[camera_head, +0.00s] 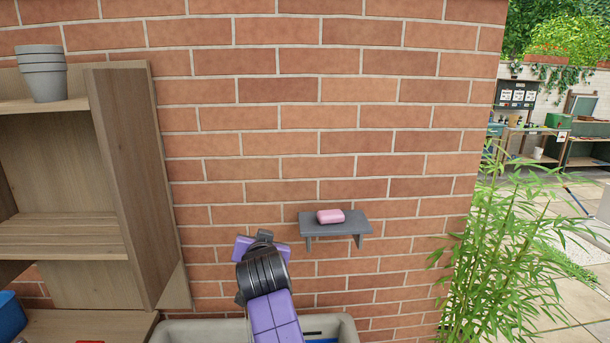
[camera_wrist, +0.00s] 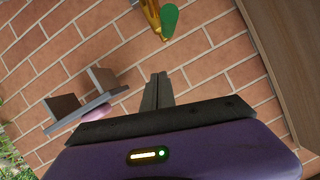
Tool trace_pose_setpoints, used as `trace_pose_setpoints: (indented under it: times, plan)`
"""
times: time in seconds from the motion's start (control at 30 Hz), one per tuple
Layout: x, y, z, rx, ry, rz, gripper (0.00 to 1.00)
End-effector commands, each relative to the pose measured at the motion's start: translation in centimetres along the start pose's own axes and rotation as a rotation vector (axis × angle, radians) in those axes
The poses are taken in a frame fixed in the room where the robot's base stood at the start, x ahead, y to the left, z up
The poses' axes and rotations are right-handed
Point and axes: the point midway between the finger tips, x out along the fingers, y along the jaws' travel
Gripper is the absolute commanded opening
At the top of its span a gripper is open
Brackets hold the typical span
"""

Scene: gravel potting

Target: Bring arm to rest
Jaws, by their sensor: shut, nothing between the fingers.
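My gripper (camera_wrist: 160,76) shows in the wrist view with its two dark fingers together and nothing between them. The brick wall is behind them, and the fingertips touch no object that I can see. In the head view my purple and black arm rises from the bottom, in front of the brick wall (camera_head: 300,145) and above the grey basin (camera_head: 180,332). The fingers themselves are hidden there behind the wrist.
A small grey shelf (camera_head: 347,228) with a pink soap bar (camera_head: 330,216) is right of my wrist. A wooden shelf unit (camera_head: 135,180) with grey pots (camera_head: 43,72) stands left. Bamboo (camera_head: 490,250) grows right. The wrist view shows a brass tap with a green handle (camera_wrist: 169,20).

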Motion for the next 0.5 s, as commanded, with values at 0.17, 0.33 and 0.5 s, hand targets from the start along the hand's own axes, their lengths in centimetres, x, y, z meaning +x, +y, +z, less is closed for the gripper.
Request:
trace_pose_setpoints:
  times: [0.17,0.33,0.5]
  plan:
    - [-2.1,5.7,4.7,-0.094,0.107,-0.035,0.00]
    - [-5.8,10.2,8.6,-0.175,0.198,-0.060,0.00]
    - [-10.7,14.4,12.3,-0.242,0.273,-0.074,0.00]
